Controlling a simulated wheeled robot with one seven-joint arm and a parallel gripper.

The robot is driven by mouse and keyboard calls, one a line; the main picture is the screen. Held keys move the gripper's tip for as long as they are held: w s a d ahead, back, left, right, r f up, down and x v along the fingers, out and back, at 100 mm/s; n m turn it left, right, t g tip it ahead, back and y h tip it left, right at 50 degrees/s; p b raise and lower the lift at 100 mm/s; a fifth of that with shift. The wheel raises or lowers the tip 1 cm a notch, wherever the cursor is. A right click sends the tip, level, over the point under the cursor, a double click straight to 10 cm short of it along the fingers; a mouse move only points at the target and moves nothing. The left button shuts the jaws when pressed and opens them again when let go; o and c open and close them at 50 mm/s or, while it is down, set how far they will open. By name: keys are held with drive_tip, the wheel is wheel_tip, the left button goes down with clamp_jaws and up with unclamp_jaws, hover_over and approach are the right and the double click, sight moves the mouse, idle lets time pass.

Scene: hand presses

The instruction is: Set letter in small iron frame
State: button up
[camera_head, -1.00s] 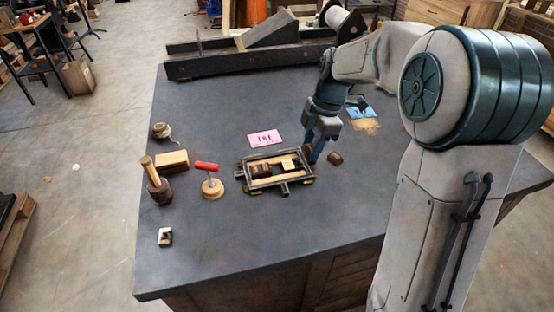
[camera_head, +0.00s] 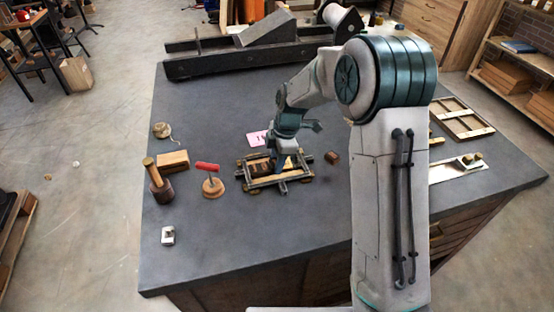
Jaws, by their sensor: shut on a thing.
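The small iron frame (camera_head: 250,186) lies on the dark table, with pale wooden strips and a dark block (camera_head: 260,168) in its left part. Another small brown block (camera_head: 333,157) lies on the table to the right of the frame. A pink card with letters (camera_head: 257,138) lies behind the frame, partly covered by my arm.
A long press bed (camera_head: 215,65) lies along the back edge. The front of the table is clear.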

drive_tip(key=shift+s+f, duration=0.15)
drive_tip(key=shift+f, duration=0.15)
drive_tip(key=shift+s+d+f+b, duration=0.2)
drive_tip(key=shift+s+f+b, duration=0.05)
drive_tip(key=shift+f+b, duration=0.4)
drive_tip(key=o, duration=0.9)
drive_tip(key=shift+o, duration=0.2)
drive_tip(key=shift+w+r+p, duration=0.15)
drive_tip(key=shift+r+p, duration=0.55)
drive_tip(key=shift+p, duration=0.05)
drive_tip(key=s+b+v, duration=0.1)
drive_tip(key=v, duration=1.1)
drive_tip(key=s+d+r+m+t+h, duration=0.1)
drive_tip(key=s+d+m, duration=0.5)
drive_tip(key=s+m, duration=0.4)
drive_tip(key=s+d+r+m+t+h, duration=0.1)
drive_tip(key=s+d+m+t, duration=0.1)
drive_tip(key=s+d+m, duration=0.5)
drive_tip(key=s+m, duration=0.4)
drive_tip(key=s, duration=0.4)
drive_tip(key=shift+r+t, duration=0.3)
drive_tip(key=shift+r, duration=0.1)
